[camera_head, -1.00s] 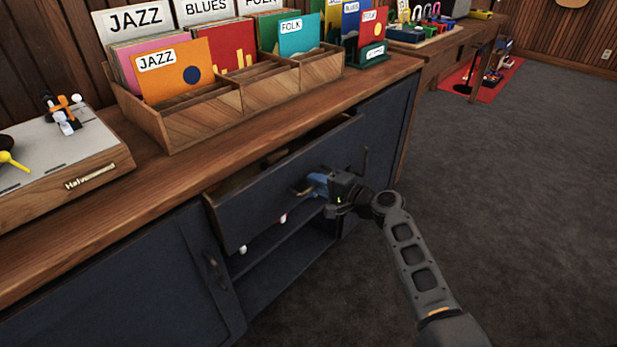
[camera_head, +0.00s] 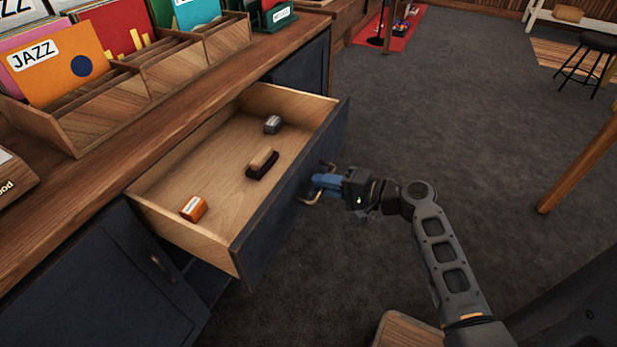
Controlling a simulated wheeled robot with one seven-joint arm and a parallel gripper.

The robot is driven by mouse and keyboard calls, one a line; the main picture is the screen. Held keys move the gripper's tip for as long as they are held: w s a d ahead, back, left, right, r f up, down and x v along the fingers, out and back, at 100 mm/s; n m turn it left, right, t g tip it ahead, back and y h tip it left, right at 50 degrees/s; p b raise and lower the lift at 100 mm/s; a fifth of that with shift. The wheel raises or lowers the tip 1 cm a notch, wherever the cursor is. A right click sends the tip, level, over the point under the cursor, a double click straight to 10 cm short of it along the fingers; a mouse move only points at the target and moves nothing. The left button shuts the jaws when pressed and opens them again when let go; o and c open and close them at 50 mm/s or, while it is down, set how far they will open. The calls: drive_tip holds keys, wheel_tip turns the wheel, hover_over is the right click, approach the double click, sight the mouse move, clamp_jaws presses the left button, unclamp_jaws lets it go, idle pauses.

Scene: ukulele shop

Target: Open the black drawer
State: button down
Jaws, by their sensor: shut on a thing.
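The black-fronted drawer (camera_head: 272,237) stands well out from the wooden cabinet, and its pale wood inside shows. Its handle (camera_head: 309,200) is on the front face. My gripper (camera_head: 315,186), with blue fingers, is shut on the handle at the outer side of the drawer front. Part of the handle is hidden by the fingers. Inside the drawer lie a small grey item (camera_head: 273,124), a brush-like item with a dark base (camera_head: 262,164) and a small orange item (camera_head: 194,208).
The countertop (camera_head: 100,190) above holds a wooden record bin (camera_head: 110,118) with sleeves. A dark cabinet door (camera_head: 95,285) is below left. A wooden piece (camera_head: 405,330) stands at the bottom near my arm. Carpet (camera_head: 430,130) to the right is open, with a black stool (camera_head: 590,60) farther off.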

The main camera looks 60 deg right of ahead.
drive_tip(key=shift+s, duration=0.45)
drive_tip(key=c, duration=1.3)
unclamp_jaws()
drive_tip(key=shift+c, duration=0.2)
drive_tip(key=v, duration=0.7)
drive_tip(key=shift+s, duration=0.45)
